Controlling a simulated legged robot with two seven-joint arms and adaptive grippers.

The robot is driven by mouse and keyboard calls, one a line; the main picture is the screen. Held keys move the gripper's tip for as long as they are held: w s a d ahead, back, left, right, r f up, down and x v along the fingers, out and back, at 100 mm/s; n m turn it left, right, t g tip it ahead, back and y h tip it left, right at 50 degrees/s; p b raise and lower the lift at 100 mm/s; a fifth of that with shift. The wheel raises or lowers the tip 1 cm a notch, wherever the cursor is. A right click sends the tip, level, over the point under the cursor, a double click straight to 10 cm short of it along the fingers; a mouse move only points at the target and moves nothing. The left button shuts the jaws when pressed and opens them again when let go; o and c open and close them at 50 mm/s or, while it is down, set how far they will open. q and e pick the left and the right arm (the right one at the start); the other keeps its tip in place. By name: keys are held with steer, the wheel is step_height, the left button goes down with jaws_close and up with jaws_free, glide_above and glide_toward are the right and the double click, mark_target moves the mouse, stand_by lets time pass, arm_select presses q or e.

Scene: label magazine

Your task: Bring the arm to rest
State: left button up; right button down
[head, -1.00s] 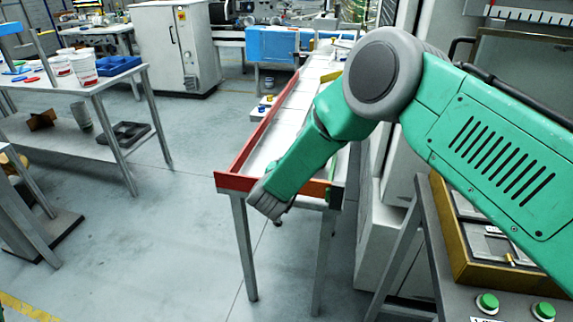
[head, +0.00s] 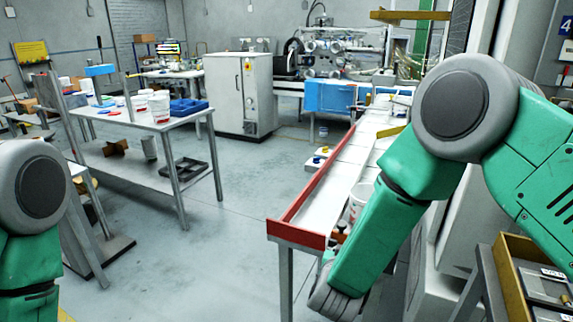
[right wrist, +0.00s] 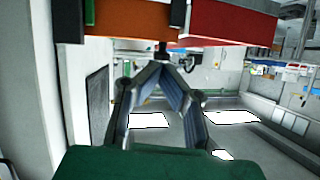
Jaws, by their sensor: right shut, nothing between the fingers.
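My right arm (head: 400,200) comes in from the right in the head view and points down to the left, across the near end of a long red-rimmed table (head: 297,233). Its wrist end is at the bottom edge there, and the fingers do not show. In the right wrist view my right gripper (right wrist: 164,66) has its fingertips together with nothing held. My left arm (head: 35,225) shows at the left edge of the head view; its gripper is out of the picture.
In the right wrist view an orange and red bar (right wrist: 230,22) crosses the top, close to the fingertips. A wooden box (head: 508,265) stands at lower right in the head view. A workbench (head: 150,118) with tubs stands at left.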

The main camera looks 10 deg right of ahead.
steer(key=s+d+f+n+g+y+b, duration=0.1)
steer(key=s+f+n+g+y+b, duration=0.15)
steer(key=s+f, duration=0.75)
arm_select(q)
steer(key=f+b, duration=0.1)
steer(key=f, duration=0.1)
steer(key=a+f+b, duration=0.1)
steer(key=f, duration=0.2)
steer(key=shift+a+f, duration=0.15)
steer(key=shift+a, duration=0.05)
arm_select(e)
steer(key=s+d+f+n+g, duration=0.1)
steer(key=s+d+f+g, duration=0.1)
steer(key=s, duration=0.7)
steer(key=s+d+f+n+g+y, duration=0.1)
steer(key=s+f+g, duration=0.3)
steer(key=s, duration=0.5)
steer(key=s+d+f+n+g+y, duration=0.1)
steer(key=s+d+f+g, duration=0.2)
steer(key=s, duration=0.6)
steer(key=shift+s+d+f+n, duration=0.35)
steer(key=shift+d+f, duration=0.2)
steer(key=shift+f, duration=0.35)
arm_select(q)
steer(key=shift+d, duration=0.1)
steer(key=shift+d, duration=0.35)
arm_select(e)
steer(key=shift+w+d+f, duration=0.1)
steer(key=shift+d+f, duration=0.05)
steer(key=shift+d, duration=0.25)
